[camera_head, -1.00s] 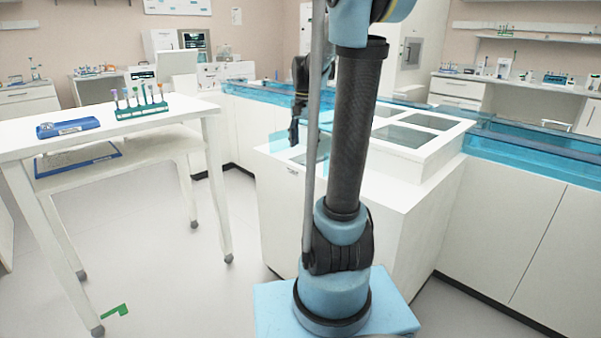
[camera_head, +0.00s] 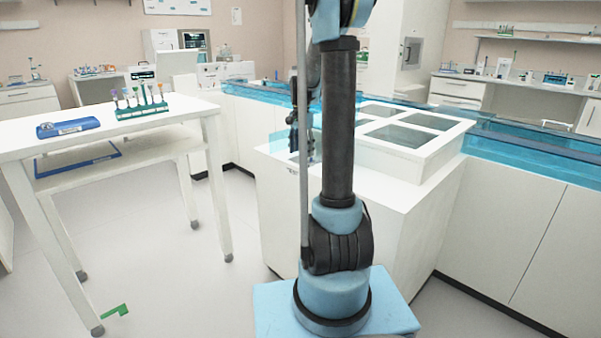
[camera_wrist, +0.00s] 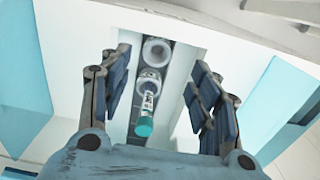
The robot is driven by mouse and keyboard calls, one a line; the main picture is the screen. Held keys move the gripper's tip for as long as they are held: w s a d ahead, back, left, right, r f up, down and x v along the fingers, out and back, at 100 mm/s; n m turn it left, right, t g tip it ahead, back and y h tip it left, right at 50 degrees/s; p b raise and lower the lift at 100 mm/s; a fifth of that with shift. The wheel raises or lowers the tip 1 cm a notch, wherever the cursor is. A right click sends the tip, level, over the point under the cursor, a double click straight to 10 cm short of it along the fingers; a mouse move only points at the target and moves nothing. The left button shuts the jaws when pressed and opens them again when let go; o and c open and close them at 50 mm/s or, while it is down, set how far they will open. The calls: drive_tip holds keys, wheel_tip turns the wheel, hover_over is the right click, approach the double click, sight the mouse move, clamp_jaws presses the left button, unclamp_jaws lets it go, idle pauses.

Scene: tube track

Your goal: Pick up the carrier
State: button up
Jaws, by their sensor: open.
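In the wrist view, a round white carrier (camera_wrist: 149,79) sits in a dark narrow track between white walls. A tube (camera_wrist: 148,98) with a teal cap stands in it, cap toward the camera. A second ring-shaped carrier (camera_wrist: 157,50) sits just beyond it, with no tube visible in it. My gripper (camera_wrist: 158,70) is open, one finger to each side of the carriers and apart from them. In the head view my gripper (camera_head: 292,136) hangs at the left end of the white cabinet, partly hidden by my arm; the carriers cannot be made out there.
The white cabinet (camera_head: 345,205) has a raised windowed cover (camera_head: 400,158) to the right. A blue clear-covered track (camera_head: 520,142) runs along the back counters. At left a white table (camera_head: 30,140) holds a green tube rack (camera_head: 142,110) and a blue tray (camera_head: 68,128).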

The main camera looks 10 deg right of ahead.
sight(301, 164)
drive_tip(key=shift+s+f, duration=0.15)
drive_tip(key=shift+f, duration=1.5)
drive_tip(key=shift+s+f, duration=0.15)
drive_tip(key=shift+f, duration=1.5)
drive_tip(key=shift+c, duration=0.3)
drive_tip(key=c, duration=0.9)
